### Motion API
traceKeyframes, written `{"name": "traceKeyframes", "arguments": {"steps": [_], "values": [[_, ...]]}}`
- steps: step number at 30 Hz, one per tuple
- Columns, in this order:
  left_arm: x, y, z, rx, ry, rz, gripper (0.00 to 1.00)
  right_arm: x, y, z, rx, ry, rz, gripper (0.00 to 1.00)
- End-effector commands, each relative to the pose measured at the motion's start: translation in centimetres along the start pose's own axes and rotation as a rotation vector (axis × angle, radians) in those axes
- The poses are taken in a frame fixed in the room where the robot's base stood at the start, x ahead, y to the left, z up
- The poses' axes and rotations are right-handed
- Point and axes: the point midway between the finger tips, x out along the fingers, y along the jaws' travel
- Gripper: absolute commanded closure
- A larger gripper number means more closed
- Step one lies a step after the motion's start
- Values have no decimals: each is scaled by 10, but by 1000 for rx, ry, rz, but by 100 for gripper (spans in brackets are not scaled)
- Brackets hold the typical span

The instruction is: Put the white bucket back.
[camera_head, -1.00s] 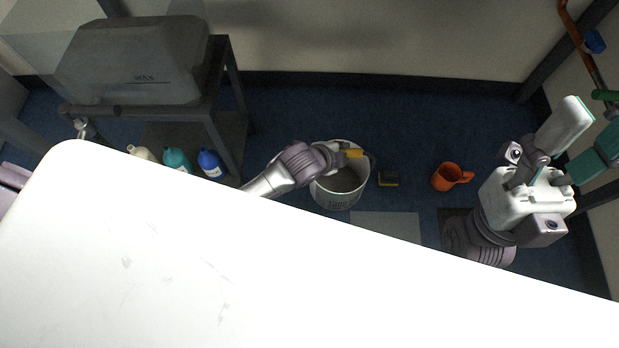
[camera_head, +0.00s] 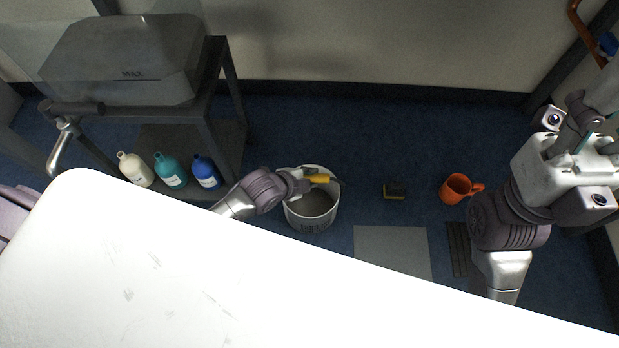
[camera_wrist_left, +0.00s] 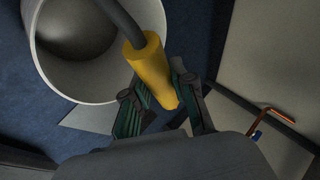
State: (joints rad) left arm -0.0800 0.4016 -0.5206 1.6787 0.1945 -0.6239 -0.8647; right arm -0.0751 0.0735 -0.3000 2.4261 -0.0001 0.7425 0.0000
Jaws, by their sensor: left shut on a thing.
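The white bucket (camera_head: 312,225) shows beyond the far edge of the white table, with its open top up and a dark grey inside. Its thin dark handle has a yellow grip (camera_head: 318,179). My left gripper (camera_head: 308,181) is shut on this yellow grip (camera_wrist_left: 152,72), at the bucket's rim in the head view. In the left wrist view the bucket (camera_wrist_left: 38,58) is at the upper left, and the gripper's fingers (camera_wrist_left: 165,108) are around the grip. I cannot tell whether the bucket touches the floor. My right gripper (camera_head: 590,150) is at the right edge, partly cut off; its fingers are unclear.
A dark rack (camera_head: 228,95) with a grey tank (camera_head: 125,60) stands at the upper left, with several bottles (camera_head: 170,170) below. On the blue floor are a yellow-black block (camera_head: 394,191), an orange mug (camera_head: 458,189) and a grey plate (camera_head: 392,252). The white table (camera_head: 150,280) fills the front.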

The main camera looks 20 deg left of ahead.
Motion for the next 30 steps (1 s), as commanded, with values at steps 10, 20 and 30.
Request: {"name": "traceKeyframes", "arguments": {"steps": [10,20,30], "values": [[1,1,1,0,0,0,53,0,0,0,0,0,0,49],[0,0,0,0,0,0,50,0,0,0,0,0,0,49],[-57,-3,-2,2,-2,2,50,-7,1,-4,12,-91,35,49]]}}
